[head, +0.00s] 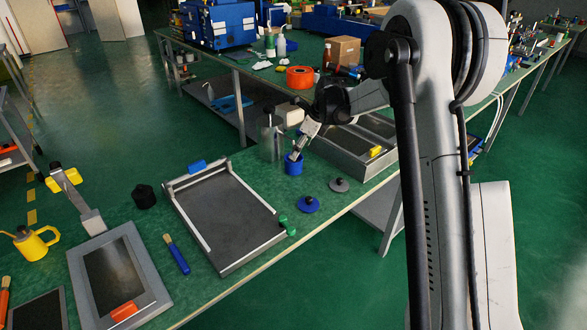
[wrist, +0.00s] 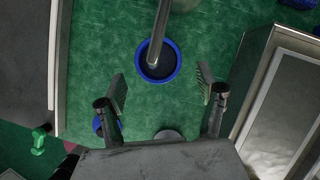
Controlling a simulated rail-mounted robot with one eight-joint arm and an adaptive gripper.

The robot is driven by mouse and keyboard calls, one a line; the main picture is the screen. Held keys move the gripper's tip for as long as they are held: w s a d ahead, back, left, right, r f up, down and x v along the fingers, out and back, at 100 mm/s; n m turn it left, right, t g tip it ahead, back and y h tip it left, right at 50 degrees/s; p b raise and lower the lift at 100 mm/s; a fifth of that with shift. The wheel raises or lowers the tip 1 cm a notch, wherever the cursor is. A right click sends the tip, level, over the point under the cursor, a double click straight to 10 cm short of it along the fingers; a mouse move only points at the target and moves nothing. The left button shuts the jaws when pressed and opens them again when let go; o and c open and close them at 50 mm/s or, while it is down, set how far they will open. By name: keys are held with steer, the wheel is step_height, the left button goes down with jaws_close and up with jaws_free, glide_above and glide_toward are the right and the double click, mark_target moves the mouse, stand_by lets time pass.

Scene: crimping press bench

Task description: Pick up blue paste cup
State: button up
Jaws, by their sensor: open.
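The blue paste cup (head: 293,167) stands upright on the green bench, between two grey trays. In the wrist view the cup (wrist: 176,70) shows its round blue rim and dark inside. A metal rod-like tool (wrist: 162,30) stands in it and leans past its rim. My gripper (wrist: 162,92) is open and empty, its two fingers spread on either side of the view. The cup lies beyond the gap between the fingertips, slightly left of its middle, and I see no contact. The height between the fingers and the cup is hard to tell.
A blue lid (head: 309,205) and a grey lid (head: 339,185) lie in front of the cup. Bare bench shows around the cup.

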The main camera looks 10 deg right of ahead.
mark_target(294, 164)
steer(key=shift+b+x, duration=0.4)
steer(key=shift+x, duration=3.05)
steer(key=shift+s, duration=0.15)
steer(key=c, duration=1.5)
steer(key=shift+r, duration=0.15)
